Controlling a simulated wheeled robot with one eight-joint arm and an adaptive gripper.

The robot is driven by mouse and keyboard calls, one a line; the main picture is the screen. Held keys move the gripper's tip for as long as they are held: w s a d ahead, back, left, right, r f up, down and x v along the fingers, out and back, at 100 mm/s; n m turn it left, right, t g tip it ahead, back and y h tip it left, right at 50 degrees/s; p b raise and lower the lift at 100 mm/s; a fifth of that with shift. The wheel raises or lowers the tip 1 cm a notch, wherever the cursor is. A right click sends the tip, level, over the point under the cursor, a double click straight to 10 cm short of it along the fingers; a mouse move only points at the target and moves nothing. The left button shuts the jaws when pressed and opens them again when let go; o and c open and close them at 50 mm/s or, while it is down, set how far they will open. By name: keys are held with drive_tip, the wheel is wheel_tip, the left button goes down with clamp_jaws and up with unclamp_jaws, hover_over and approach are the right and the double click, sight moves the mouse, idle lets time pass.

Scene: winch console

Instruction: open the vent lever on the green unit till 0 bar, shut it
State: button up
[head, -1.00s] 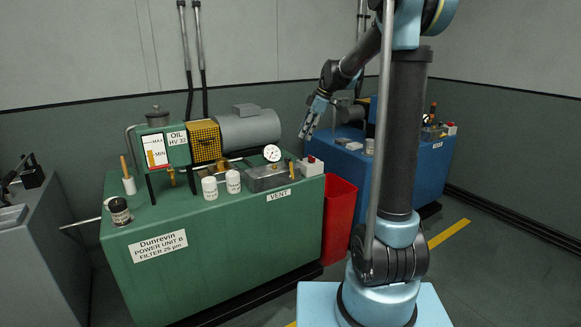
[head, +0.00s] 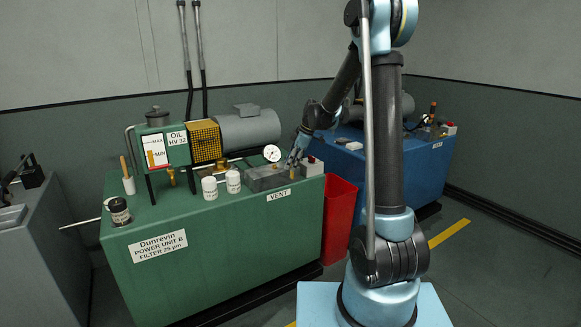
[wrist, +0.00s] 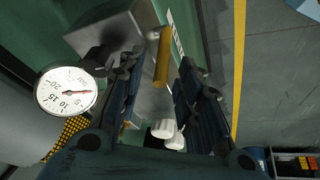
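The green unit (head: 215,250) stands left of my arm, with a VENT label on its front edge. A grey valve block (head: 265,179) sits on its top above that label. The brass-yellow vent lever (wrist: 163,57) rises from the block and shows between my fingers in the wrist view. My gripper (head: 294,163) is over the block's right end, pointing down. In the wrist view my gripper (wrist: 160,72) is open, with gaps on both sides of the lever. The white pressure gauge (wrist: 66,92) has a red needle off to one side; its exact reading is unclear.
Two white capped containers (head: 221,185) stand left of the block. A red bin (head: 340,215) stands between the green unit and the blue unit (head: 420,175).

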drive_tip(key=shift+a+f, duration=0.25)
drive_tip(key=shift+f, duration=0.35)
clamp_jaws()
